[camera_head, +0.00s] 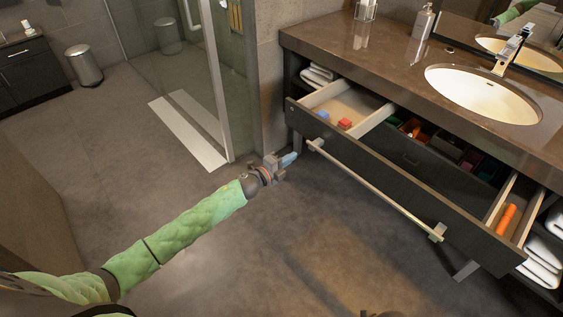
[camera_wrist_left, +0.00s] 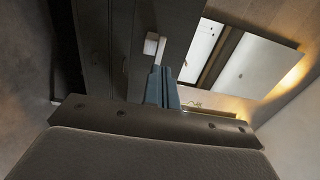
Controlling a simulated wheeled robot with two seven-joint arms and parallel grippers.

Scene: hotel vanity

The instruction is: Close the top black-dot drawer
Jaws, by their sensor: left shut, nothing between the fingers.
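The wide dark drawer (camera_head: 345,144) under the vanity counter stands pulled out, its inside showing from above. A long pale bar handle (camera_head: 375,190) runs along its front on end mounts. I cannot make out a black dot on it. My left gripper (camera_head: 291,158) is shut and empty, just left of the handle's left end. In the left wrist view, the shut fingers (camera_wrist_left: 162,88) point at the drawer front (camera_wrist_left: 121,45), close to a pale handle mount (camera_wrist_left: 154,45); I cannot tell whether they touch.
In the drawer lie a blue block (camera_head: 323,115), a red block (camera_head: 345,124) and an orange cylinder (camera_head: 507,219). The brown counter (camera_head: 375,62) overhangs it, with a sink (camera_head: 484,94). A glass shower panel (camera_head: 240,75) stands left of the vanity. The floor in front is clear.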

